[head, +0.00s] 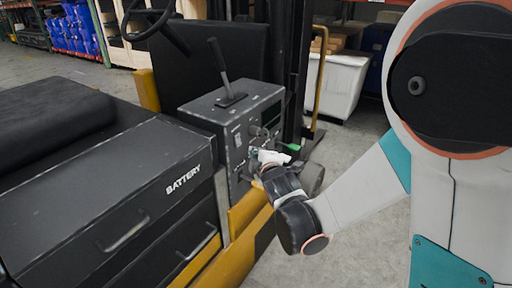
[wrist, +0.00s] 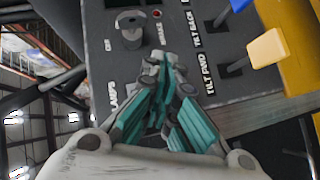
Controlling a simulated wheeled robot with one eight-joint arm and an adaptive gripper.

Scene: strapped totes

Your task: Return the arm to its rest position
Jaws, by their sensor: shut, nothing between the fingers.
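My gripper (head: 268,157) is at the end of my arm, close to the side face of a dark control box (head: 233,125) on a forklift. In the wrist view the gripper (wrist: 158,62) has teal-padded fingers drawn together, with nothing seen between them. The fingertips are right in front of the control panel (wrist: 205,22), just below a dark knob (wrist: 130,28). I cannot tell whether they touch it. My arm reaches in from the right of the head view, with its elbow low and bent.
A black lever (head: 229,85) rises from the box top. Yellow (wrist: 268,48) and blue (wrist: 241,4) switches stick out of the panel. The battery case (head: 110,200) fills the left, and a steering wheel (head: 147,18) is above.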

